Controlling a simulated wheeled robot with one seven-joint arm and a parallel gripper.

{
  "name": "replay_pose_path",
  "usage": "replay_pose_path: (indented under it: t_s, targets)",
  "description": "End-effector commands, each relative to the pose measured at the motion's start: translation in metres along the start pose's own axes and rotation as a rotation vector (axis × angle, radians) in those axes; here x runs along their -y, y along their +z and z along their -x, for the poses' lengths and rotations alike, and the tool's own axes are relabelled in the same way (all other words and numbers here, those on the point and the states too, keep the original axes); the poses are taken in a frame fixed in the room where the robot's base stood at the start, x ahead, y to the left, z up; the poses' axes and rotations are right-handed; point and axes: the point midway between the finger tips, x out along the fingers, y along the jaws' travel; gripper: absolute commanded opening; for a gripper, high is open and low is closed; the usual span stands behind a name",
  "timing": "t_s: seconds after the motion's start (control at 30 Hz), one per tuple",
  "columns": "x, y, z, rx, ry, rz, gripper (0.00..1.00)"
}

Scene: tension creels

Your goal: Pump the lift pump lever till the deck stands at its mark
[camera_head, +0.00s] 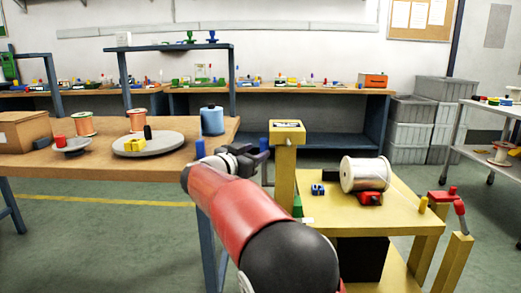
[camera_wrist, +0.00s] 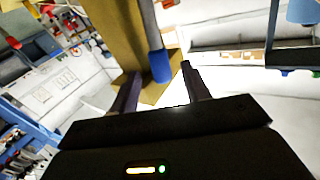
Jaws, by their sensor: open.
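The lift table is yellow, with a flat deck (camera_head: 395,203) at the right of centre in the head view. A yellow post (camera_head: 284,170) stands at its left; it also shows in the wrist view (camera_wrist: 118,35). The pump lever, a grey rod with a blue grip (camera_wrist: 161,66), stands beside the post. Its blue grip (camera_head: 264,145) also shows in the head view. My gripper (camera_wrist: 160,72) is open, with the blue grip between its fingertips in the picture; I cannot tell whether they touch. I cannot make out the deck's mark.
The deck bears a silver spool (camera_head: 362,174), a red block (camera_head: 369,198) and a small blue part (camera_head: 318,189). A wooden bench (camera_head: 105,165) with spools stands left of my arm. A grey-shelved rack (camera_head: 482,157) is at the far right. Floor (camera_head: 110,240) shows open at lower left.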

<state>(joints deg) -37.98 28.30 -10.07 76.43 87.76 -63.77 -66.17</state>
Motion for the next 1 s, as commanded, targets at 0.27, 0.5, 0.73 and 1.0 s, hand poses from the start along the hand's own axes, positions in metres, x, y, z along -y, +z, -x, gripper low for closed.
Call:
replay_pose_path:
  t_s: [0.27, 0.5, 0.73, 1.0]
  targets:
    - [0.0, 0.0, -0.032, -0.001, 0.001, 0.004, 0.47]
    - [0.0, 0.0, -0.034, -0.001, 0.0, 0.004, 0.47]
    - [0.0, 0.0, -0.034, -0.001, 0.0, 0.004, 0.24]
    - [-0.001, 0.001, -0.033, -0.003, 0.0, 0.003, 0.03]
